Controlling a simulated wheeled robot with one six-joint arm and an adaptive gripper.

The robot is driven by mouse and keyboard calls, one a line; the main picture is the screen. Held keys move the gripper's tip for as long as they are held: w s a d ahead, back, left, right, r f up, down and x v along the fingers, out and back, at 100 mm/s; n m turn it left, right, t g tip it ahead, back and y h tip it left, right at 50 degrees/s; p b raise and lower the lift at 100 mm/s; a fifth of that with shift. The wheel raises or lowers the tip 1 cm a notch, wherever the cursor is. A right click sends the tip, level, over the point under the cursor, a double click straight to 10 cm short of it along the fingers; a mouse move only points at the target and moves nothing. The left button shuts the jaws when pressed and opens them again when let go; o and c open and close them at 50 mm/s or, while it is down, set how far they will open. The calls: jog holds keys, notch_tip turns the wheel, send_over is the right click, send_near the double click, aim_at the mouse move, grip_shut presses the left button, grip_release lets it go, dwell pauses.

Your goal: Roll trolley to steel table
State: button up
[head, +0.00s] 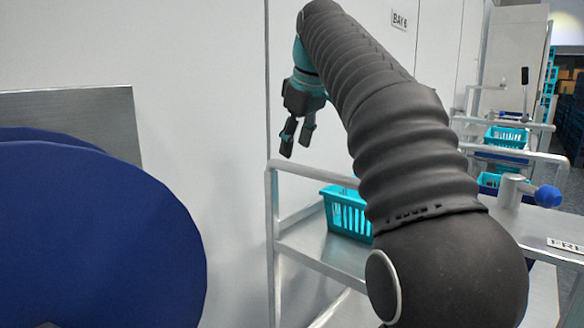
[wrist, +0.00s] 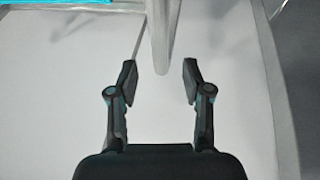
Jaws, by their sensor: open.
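The trolley appears to be the pale metal frame (head: 273,215) in the middle of the head view, with a top rail (head: 312,174) and a shelf (head: 318,252) bearing a teal basket (head: 345,212). My gripper (head: 296,146) is open and empty, pointing down near the rail's far left corner. In the wrist view a pale bar (wrist: 160,40) comes down from the top and ends between and just ahead of my open fingertips (wrist: 160,76); no contact shows. A grey metal surface (head: 535,222) at the right may be the steel table; I cannot tell. My arm hides part of the frame.
A large blue disc (head: 90,235) stands at the left before a brushed metal panel (head: 75,110). A white wall (head: 190,60) lies close behind. A post with a blue knob (head: 547,196) and racks with teal baskets (head: 506,137) are at the right.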

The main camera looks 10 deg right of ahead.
aim_at(292, 164)
jog(key=shift+b+x, duration=0.5)
jog(key=shift+x, duration=2.1)
grip_shut()
